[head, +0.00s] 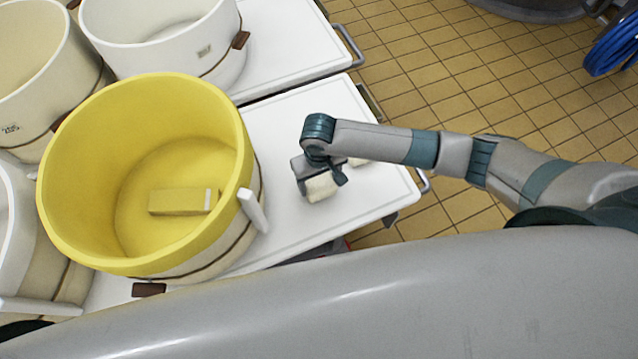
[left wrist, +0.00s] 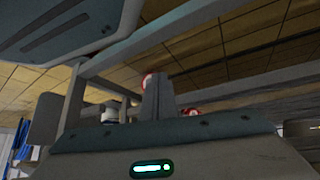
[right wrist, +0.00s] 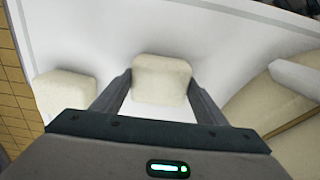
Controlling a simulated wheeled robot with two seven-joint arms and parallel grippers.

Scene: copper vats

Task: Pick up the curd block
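A pale cream curd block (head: 322,187) is at my right gripper over the white table top; it also shows in the right wrist view (right wrist: 161,80). My right gripper (head: 312,178) has one finger on each side of the block, and both fingertips appear to touch it. No clear gap shows between the block and the table. A second cream block (right wrist: 65,94) lies on the table to the left in the right wrist view, mostly hidden behind my arm in the head view. My left gripper (left wrist: 158,96) shows in its wrist view with its fingers together, empty.
A large yellow-lined vat (head: 70,150) with a yellow block (head: 178,201) inside stands left of my right gripper. White tubs (head: 175,55) stand behind it. The white table (head: 375,195) is clear towards its front right. A blue hose (head: 610,48) hangs far right.

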